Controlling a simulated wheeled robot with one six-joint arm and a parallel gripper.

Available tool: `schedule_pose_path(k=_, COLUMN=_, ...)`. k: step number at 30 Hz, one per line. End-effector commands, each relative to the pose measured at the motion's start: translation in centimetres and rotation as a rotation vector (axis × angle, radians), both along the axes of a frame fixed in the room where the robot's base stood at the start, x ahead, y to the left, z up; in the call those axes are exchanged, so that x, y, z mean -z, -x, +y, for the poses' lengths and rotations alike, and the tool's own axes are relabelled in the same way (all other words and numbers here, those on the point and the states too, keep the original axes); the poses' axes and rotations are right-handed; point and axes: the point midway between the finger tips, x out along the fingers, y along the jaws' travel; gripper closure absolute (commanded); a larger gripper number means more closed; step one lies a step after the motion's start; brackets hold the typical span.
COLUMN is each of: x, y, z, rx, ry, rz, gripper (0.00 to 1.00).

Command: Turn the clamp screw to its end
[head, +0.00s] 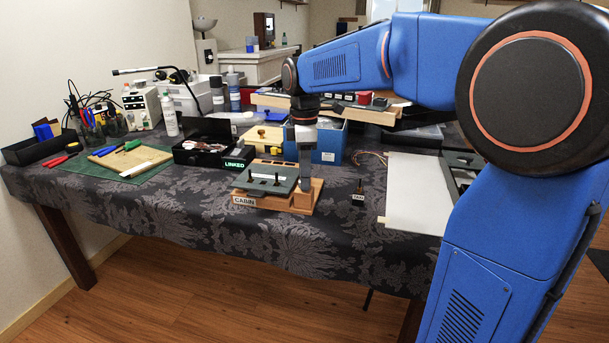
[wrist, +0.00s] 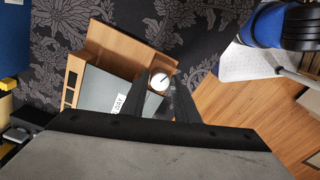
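The clamp screw (wrist: 159,82) shows in the wrist view as a small round white head with a dark line across it, at the end of a wooden stand. My gripper (wrist: 160,79) is over it, one dark finger on each side of the head. I cannot tell whether the fingers touch it. The wooden stand (head: 300,200) is labelled CABIN and carries a grey panel (head: 262,179) with black switches; the panel also shows in the wrist view (wrist: 98,92). In the head view my gripper (head: 306,187) points down at the stand's right end and hides the screw.
A dark box with a lit LINKED sign (head: 234,164) stands left of the stand. A blue box (head: 327,146) is close behind it. A small tag marked TAN (head: 358,198) and a pale board (head: 418,190) lie to the right. The patterned cloth in front is clear.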

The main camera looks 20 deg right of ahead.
Motion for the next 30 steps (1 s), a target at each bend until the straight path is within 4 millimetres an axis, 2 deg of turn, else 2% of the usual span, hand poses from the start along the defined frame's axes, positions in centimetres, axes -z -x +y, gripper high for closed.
schedule_pose_path(k=1, x=-0.01, y=0.00, z=0.00, rx=0.000, ry=0.000, rz=0.000, gripper=0.86)
schedule_pose_path(k=3, x=-0.01, y=0.00, z=0.00, rx=0.000, ry=0.000, rz=0.000, gripper=0.98)
schedule_pose_path(k=11, x=-0.03, y=0.00, z=0.00, rx=0.017, ry=0.000, rz=0.000, gripper=0.98)
schedule_pose_path(k=17, x=-0.04, y=0.00, z=0.00, rx=0.094, ry=0.000, rz=0.000, gripper=0.98)
schedule_pose_path(k=30, x=-0.06, y=0.02, z=0.01, rx=0.469, ry=0.000, rz=-0.001, gripper=0.98)
